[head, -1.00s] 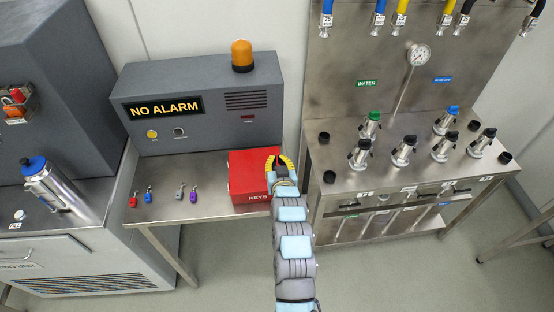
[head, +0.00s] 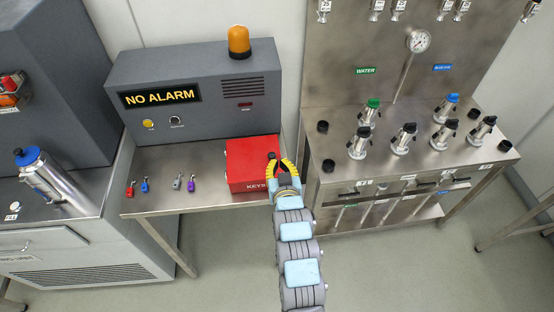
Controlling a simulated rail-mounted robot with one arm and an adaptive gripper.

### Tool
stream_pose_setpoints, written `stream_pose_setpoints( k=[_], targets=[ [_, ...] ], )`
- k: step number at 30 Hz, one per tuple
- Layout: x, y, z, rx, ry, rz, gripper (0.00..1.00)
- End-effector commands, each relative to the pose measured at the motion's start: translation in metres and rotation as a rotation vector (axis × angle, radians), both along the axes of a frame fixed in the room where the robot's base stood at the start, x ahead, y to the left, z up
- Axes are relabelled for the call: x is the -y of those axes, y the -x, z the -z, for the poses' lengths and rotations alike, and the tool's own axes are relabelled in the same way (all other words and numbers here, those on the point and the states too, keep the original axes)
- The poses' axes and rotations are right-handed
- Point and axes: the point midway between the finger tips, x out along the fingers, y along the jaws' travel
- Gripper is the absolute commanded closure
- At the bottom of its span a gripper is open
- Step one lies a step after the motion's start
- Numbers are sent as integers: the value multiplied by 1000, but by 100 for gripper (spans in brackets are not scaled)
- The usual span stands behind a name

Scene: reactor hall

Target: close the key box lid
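The red key box (head: 250,158) stands on the steel table below the alarm panel. Its lid (head: 248,153) looks flat and down, with no gap that I can make out. The KEYS lettering shows on its front face. My gripper (head: 279,157), with yellow and black fingers, is over the box's right front corner in the picture. The fingers are apart with nothing seen between them. The gripper and arm hide part of the box's right side, and I cannot tell whether they touch it.
Several small coloured padlocks (head: 161,185) lie on the table (head: 205,158) left of the box. The grey alarm panel (head: 200,105) with an orange beacon (head: 239,41) stands behind. A steel valve bench (head: 340,172) is close on the right.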

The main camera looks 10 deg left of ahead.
Motion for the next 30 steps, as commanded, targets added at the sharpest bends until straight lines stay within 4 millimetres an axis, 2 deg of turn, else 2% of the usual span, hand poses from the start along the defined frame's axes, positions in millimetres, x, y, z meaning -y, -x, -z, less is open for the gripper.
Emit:
stream_pose_setpoints(
  k=[1, 14, 30],
  targets=[
    [-1, 0, 5, 9, 10, -3, 100],
    [-5, -4, -5, 15, 45, 0, 100],
    [-22, -55, 9, 15, 46, 1, 100]
  ],
)
